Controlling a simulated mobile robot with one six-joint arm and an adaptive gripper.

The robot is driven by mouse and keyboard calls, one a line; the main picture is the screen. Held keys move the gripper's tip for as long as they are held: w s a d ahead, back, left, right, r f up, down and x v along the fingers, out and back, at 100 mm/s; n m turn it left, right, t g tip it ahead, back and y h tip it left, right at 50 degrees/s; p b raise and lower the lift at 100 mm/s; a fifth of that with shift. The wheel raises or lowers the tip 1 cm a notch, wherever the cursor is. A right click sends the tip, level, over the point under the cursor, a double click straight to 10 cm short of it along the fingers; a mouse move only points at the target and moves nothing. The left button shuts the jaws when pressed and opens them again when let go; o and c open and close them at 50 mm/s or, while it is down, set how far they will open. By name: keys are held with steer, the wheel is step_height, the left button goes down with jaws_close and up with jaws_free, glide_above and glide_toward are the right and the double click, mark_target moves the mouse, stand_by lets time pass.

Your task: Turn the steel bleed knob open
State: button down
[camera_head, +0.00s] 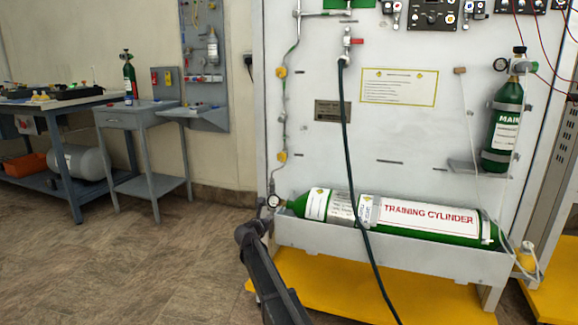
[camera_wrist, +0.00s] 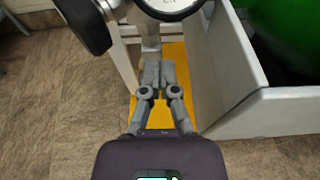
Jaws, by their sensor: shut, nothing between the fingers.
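My gripper (camera_wrist: 160,74) is shut and empty, its two grey fingers together in the wrist view. It points at the gap beside the trough's left end. A round gauge (camera_wrist: 172,8) and a black rounded knob (camera_wrist: 82,24) with a pale rim lie beyond the fingertips at the top of the wrist view. In the head view the gauge (camera_head: 274,201) is at the left end of the green training cylinder (camera_head: 430,216), above my gripper and arm. I cannot clearly pick out the steel bleed knob. No contact with the fittings shows.
The grey trough (camera_head: 390,251) holds the cylinder, and its wall (camera_wrist: 230,60) stands close right of my fingers. A yellow base plate (camera_head: 345,285) lies below. A dark green hose (camera_head: 352,165) hangs across the front. Open floor (camera_head: 130,270) lies to the left.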

steer(key=shift+a+f, duration=0.1)
steer(key=shift+f, duration=0.05)
steer(key=shift+w+a, duration=0.3)
steer(key=shift+a, duration=0.6)
stand_by(1.2)
steer(key=shift+w+a+r, duration=0.1)
steer(key=shift+a+r, duration=0.05)
steer(key=shift+r, duration=0.2)
stand_by(0.6)
steer(key=s+a, duration=0.2)
steer(key=s, duration=0.3)
steer(key=shift+s, duration=0.35)
steer(key=shift+s+d, duration=0.1)
steer(key=shift+s, duration=0.05)
stand_by(0.3)
steer(key=shift+s+d, duration=0.65)
steer(key=shift+d, duration=0.05)
steer(key=shift+w, duration=0.2)
